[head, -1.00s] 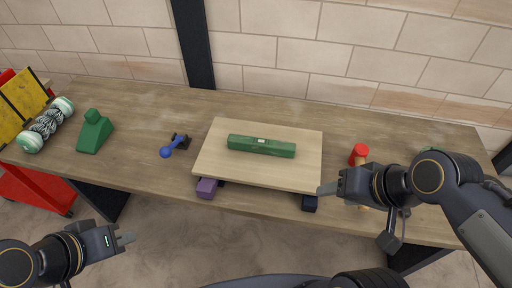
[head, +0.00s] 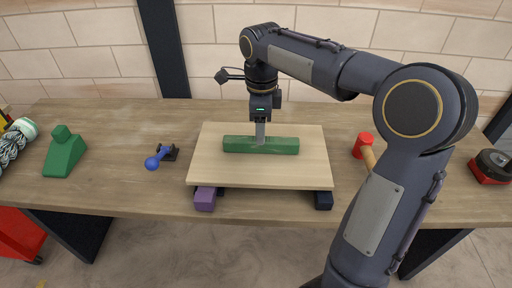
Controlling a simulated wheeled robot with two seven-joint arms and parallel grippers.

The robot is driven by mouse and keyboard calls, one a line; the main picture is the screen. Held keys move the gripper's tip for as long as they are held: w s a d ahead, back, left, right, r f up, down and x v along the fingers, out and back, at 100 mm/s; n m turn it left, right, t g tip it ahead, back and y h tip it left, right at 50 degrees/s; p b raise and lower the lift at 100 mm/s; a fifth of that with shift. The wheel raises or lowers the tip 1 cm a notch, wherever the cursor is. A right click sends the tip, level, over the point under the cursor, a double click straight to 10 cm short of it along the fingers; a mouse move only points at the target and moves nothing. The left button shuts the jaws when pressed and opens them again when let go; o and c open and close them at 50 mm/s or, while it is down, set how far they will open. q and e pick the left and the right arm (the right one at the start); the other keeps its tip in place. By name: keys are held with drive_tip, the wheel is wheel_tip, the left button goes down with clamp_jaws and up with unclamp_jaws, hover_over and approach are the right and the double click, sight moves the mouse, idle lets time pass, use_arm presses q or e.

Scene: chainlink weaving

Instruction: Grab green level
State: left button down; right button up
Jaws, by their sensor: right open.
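The green level (head: 283,146) lies flat on a light wooden board (head: 258,174) in the middle of the workbench. My right gripper (head: 260,140) points down from above at the middle of the level, its fingers at or just over it. The jaws are open, though seen edge-on; I cannot tell whether they straddle the level or touch it. The fingers hide the middle of the level. My left gripper is not in view.
The board rests on a purple block (head: 205,198) and a dark block (head: 323,200). A red-headed mallet (head: 363,147) lies right of the board, partly behind my right arm. A blue-handled tool (head: 158,157) and a green block-shaped object (head: 64,153) stand left.

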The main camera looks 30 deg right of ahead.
wheel_tip(320, 180, down, 6)
drive_tip(key=shift+w+d+r+b, duration=0.15)
drive_tip(key=shift+b, duration=0.45)
drive_tip(key=c, duration=1.1)
